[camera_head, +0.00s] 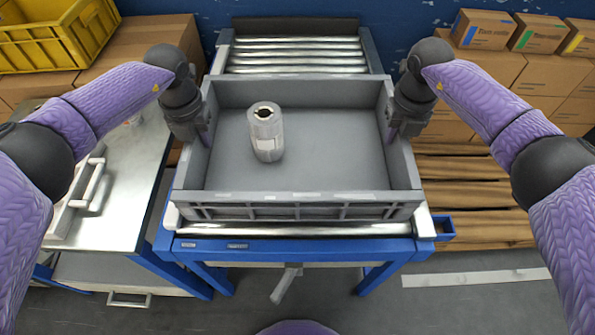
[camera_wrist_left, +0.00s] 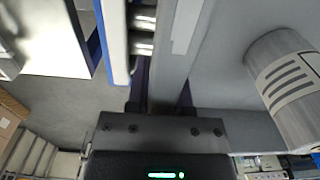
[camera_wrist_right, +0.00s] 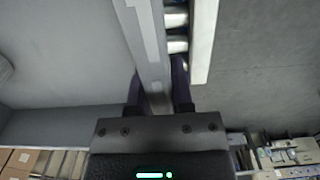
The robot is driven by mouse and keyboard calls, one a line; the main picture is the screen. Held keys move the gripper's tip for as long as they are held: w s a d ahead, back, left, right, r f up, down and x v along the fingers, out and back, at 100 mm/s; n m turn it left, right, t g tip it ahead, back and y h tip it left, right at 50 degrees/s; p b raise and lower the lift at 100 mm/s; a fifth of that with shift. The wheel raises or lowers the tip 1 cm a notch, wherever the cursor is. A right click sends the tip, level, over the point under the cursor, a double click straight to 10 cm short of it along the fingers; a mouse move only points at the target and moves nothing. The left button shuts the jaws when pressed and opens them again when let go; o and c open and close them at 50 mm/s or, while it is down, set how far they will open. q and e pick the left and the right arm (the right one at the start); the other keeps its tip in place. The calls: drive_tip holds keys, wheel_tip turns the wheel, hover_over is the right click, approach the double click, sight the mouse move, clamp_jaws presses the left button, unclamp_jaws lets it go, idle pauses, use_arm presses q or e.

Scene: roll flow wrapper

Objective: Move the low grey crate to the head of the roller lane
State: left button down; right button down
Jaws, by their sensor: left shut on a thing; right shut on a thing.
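The low grey crate (camera_head: 300,185) sits over the near part of the roller lane (camera_head: 297,55), its long front wall facing me. A grey roll with a pale label (camera_head: 265,132) stands upright inside it, left of centre; the roll also shows in the left wrist view (camera_wrist_left: 285,85). My left gripper (camera_head: 203,135) is shut on the crate's left wall, with its fingers on either side of the wall in the left wrist view (camera_wrist_left: 160,100). My right gripper (camera_head: 395,130) is shut on the right wall, which runs between its fingers in the right wrist view (camera_wrist_right: 158,95).
Bare rollers lie behind the crate, ending at a dark plate (camera_head: 295,27). A metal table (camera_head: 125,190) with a white handle stands close on the left. Cardboard boxes (camera_head: 485,65) are stacked on the right. A yellow crate (camera_head: 55,40) sits on boxes at back left.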

sight(206, 158)
use_arm(q)
drive_tip(key=shift+f, duration=0.1)
